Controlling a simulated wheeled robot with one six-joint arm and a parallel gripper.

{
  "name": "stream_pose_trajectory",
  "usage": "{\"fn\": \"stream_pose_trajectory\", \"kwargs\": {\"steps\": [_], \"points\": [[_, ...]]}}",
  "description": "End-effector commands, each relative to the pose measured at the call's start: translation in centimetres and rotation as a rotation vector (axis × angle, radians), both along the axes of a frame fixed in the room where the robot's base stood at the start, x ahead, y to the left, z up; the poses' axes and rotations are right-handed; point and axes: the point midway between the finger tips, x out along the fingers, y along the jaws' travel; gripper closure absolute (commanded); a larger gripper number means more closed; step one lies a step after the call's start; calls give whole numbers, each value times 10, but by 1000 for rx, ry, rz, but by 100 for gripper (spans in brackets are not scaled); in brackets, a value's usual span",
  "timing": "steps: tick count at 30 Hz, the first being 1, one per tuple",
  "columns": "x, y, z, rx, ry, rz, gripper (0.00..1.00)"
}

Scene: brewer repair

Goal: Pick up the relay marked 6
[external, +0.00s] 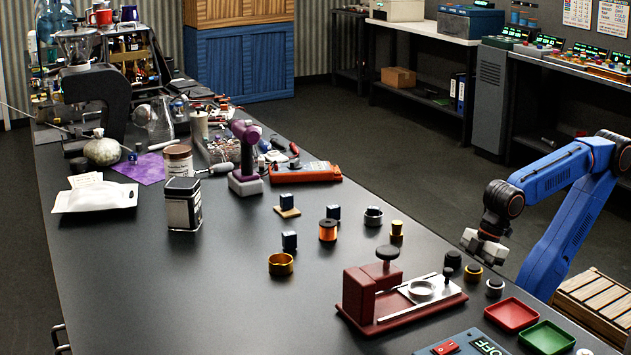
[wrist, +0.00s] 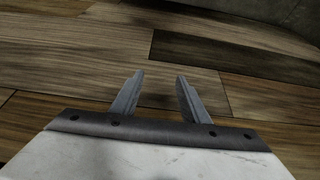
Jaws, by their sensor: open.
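My gripper (external: 484,250) hangs near the table's right edge, well to the right of these blocks. In the wrist view my gripper (wrist: 157,82) is open and empty, with only wooden planks behind its fingers.
A red fixture (external: 372,292) stands between the blocks and the front edge. Red tray (external: 511,315) and green tray (external: 546,338) lie at the front right. Small knobs and rings (external: 473,272) stand near my gripper. The table's left front (external: 160,290) is clear.

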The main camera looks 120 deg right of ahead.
Motion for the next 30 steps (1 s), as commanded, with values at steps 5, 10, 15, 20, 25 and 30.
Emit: {"fn": "stream_pose_trajectory", "kwargs": {"steps": [5,10,15,20,25,30], "points": [[0,0,0,0,0,0,61],[1,0,10,0,-2,0,61],[1,0,64,0,-6,0,61],[2,0,145,0,-7,0,61],[2,0,231,0,-5,0,61],[1,0,295,0,-3,0,61]]}}
